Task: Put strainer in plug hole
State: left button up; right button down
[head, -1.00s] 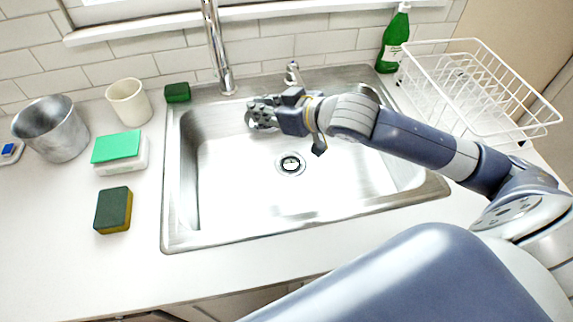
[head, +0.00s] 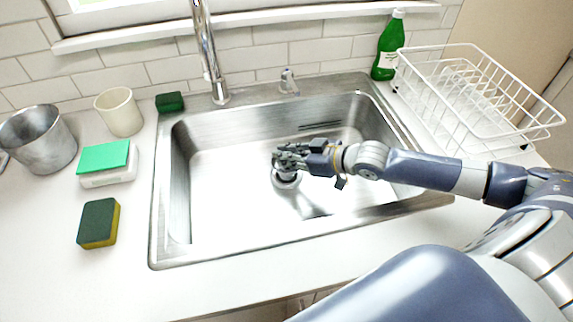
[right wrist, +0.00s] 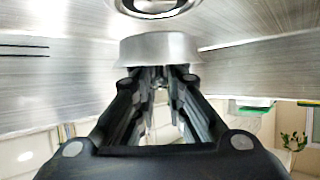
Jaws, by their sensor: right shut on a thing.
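My right gripper (head: 282,160) is over the middle of the steel sink (head: 225,185), shut on the metal strainer. The strainer (right wrist: 160,48) shows in the right wrist view as a small round metal cup between the fingertips. The plug hole (right wrist: 155,6) is seen just beyond it, at the top edge of that view, with a gap between the two in the picture. In the head view the plug hole's rim (head: 288,183) shows just below the fingers, which hide part of it. My left gripper is not in view.
A chrome faucet (head: 210,60) stands behind the sink. A green bottle (head: 388,50) and a white wire rack (head: 480,95) are at the right. Sponges (head: 98,222), a cup (head: 120,112) and a metal pot (head: 40,140) are on the left counter.

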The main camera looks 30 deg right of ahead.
jog(key=shift+f, duration=1.8)
jog(key=c, duration=1.6)
grip_release()
jog(key=shift+s+r, duration=0.1)
jog(key=v, duration=0.6)
jog(key=shift+p, duration=0.35)
jog(key=shift+p+v, duration=0.55)
jog(key=shift+v, duration=0.8)
jog(key=shift+p+v, duration=0.9)
jog(key=shift+v, duration=0.65)
jog(key=shift+d, duration=0.1)
